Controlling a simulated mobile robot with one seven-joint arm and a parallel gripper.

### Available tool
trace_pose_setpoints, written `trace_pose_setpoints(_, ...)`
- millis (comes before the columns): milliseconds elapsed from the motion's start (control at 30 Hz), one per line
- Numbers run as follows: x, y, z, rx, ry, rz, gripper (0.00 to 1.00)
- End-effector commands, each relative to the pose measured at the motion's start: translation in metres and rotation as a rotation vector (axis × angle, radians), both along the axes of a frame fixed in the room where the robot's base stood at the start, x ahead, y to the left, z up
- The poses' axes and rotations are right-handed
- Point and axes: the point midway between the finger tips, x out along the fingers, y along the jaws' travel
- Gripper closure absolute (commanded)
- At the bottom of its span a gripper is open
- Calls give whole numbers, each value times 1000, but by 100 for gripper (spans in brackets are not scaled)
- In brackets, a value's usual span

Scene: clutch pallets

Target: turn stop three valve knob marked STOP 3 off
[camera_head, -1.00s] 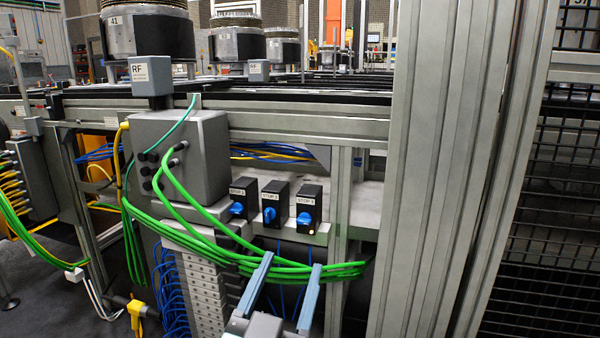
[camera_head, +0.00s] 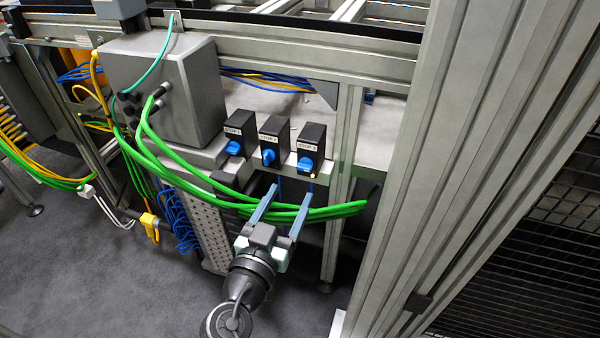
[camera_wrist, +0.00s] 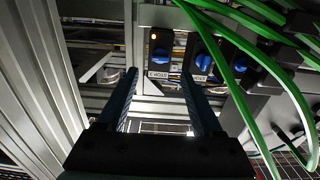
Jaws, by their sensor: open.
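The STOP 3 box (camera_head: 313,140) is the rightmost of three black boxes on a grey ledge. Its blue knob (camera_head: 305,165) has a small lit amber lamp (camera_head: 312,176) beside it. In the wrist view, which shows the label upside down, the STOP 3 knob (camera_wrist: 160,57) is ahead, between the finger lines, and looks roughly crosswise. My gripper (camera_head: 291,190) is open and empty, below and in front of the STOP 3 box, with its fingers pointing up at it. In the wrist view the gripper (camera_wrist: 159,74) shows clear space between its fingertips, apart from the knob.
Green cables (camera_head: 335,211) sag across the front, close to my fingers. The STOP 2 (camera_head: 272,135) and STOP 1 (camera_head: 239,128) boxes stand left of STOP 3. A thick aluminium post (camera_head: 445,150) stands to the right. A grey junction box (camera_head: 185,85) is at left.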

Motion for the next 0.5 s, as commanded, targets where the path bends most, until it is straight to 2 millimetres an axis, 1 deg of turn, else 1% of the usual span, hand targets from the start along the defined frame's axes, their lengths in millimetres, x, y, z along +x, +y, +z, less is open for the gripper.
trace_pose_setpoints(33,12,-4,1,0,-2,-3,32)
trace_pose_setpoints(200,41,-14,1,0,-2,-2,32)
trace_pose_setpoints(300,53,-17,0,0,-1,-1,32)
trace_pose_setpoints(500,64,-21,0,0,0,1,32)
